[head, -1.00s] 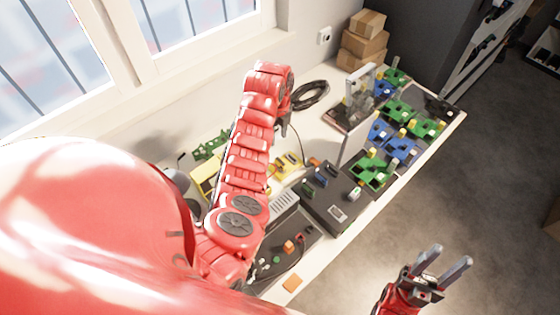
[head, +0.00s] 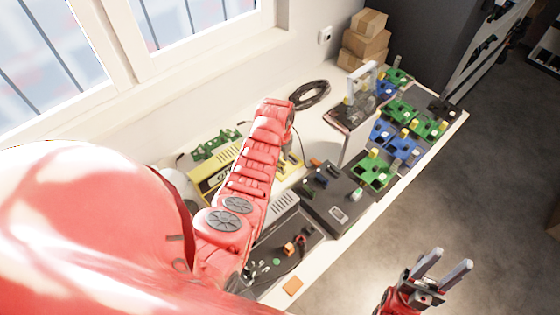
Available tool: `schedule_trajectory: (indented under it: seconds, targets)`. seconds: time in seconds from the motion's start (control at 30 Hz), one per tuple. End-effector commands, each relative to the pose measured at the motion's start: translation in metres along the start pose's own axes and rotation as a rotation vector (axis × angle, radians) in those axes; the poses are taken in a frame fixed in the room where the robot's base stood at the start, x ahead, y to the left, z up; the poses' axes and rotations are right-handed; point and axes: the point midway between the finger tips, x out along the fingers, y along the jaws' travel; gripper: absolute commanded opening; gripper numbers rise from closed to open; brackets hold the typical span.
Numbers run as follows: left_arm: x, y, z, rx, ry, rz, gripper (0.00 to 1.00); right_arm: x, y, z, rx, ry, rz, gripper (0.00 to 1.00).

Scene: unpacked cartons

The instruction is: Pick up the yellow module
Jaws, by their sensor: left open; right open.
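A yellow module (head: 207,183) with dark lettering lies on the table beside the wall, left of my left arm. The arm covers part of it, and more yellow (head: 288,164) shows on the arm's right side; I cannot tell whether it is the same piece. My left gripper (head: 289,142) points down at the far end of the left arm, above the table, mostly hidden behind the wrist. It is open, and nothing is seen in it. My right gripper (head: 448,260) is open and empty, over the floor to the right of the table.
A green board (head: 217,144) lies behind the yellow module. Dark boxes (head: 337,197) and an orange piece (head: 292,286) lie near the front edge. Several green and blue modules (head: 372,170) fill the right side. A coiled black cable (head: 311,94) and cartons (head: 364,46) are at the back.

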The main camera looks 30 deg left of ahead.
Motion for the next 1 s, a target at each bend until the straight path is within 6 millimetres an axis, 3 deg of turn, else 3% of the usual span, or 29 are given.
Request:
schedule_trajectory:
  seconds: [0.2,0.47,0.77,1.0]
  targets:
    - [0.013,0.001,-0.001,0.001,0.001,0.001,0.49,0.005,0.0,-0.001,0.0,-0.001,0.0,0.47]
    - [0.014,0.0,0.0,0.002,-0.002,-0.002,0.49,0.005,0.0,-0.001,0.0,0.0,0.0,0.47]
    - [0.014,0.0,0.0,0.001,-0.002,-0.002,0.0,0.005,0.0,-0.001,0.0,0.0,0.0,0.47]
    - [0.014,0.0,0.0,0.001,-0.002,-0.002,0.0,0.005,0.0,-0.001,0.0,0.0,0.0,0.47]
